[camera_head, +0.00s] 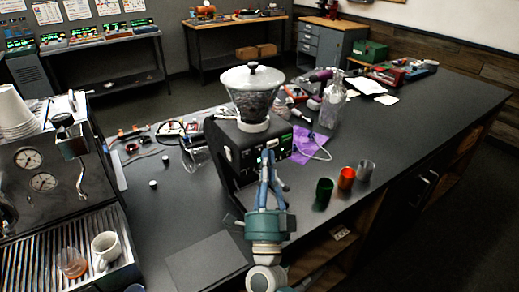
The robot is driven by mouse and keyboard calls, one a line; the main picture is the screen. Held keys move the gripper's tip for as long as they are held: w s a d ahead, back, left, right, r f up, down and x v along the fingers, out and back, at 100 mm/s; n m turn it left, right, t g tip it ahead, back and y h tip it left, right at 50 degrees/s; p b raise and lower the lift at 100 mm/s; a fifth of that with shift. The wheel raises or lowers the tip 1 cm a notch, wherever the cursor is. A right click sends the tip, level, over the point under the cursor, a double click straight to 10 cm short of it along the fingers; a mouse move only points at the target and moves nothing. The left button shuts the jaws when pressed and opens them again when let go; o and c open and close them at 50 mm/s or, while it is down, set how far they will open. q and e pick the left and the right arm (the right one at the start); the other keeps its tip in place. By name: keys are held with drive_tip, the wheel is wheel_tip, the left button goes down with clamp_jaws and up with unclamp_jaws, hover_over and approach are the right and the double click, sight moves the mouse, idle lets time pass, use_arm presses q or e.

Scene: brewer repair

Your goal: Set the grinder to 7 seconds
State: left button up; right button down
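The grinder (224,152) is a black machine with a clear, white-lidded hopper (252,92) on top. It stands upright on the dark counter, with small lit green marks on its right-hand face; no seconds value is readable. My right gripper (268,154) comes up from the bottom of the view, in front of the grinder's control side. Its two blue-grey fingers converge at the tips and look shut, with nothing seen between them. The tips overlap the grinder's face in the picture; I cannot tell whether they touch it. My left gripper is not in view.
An espresso machine (38,158) with a cup (106,246) on its tray is at left. Green (324,192), orange (346,178) and grey (366,170) cups stand right of my gripper.

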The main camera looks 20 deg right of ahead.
drive_tip(key=shift+w, duration=0.15)
idle(0.3)
drive_tip(key=shift+w+a, duration=0.15)
drive_tip(key=shift+w, duration=0.1)
drive_tip(key=shift+w+a, duration=0.1)
drive_tip(key=shift+w, duration=0.2)
idle(0.6)
drive_tip(key=shift+s+d, duration=0.25)
drive_tip(key=shift+s, duration=0.5)
drive_tip(key=s, duration=0.1)
drive_tip(key=s+d+p, duration=0.1)
drive_tip(key=s, duration=0.2)
drive_tip(key=shift+s+d, duration=0.3)
drive_tip(key=shift+s, duration=0.05)
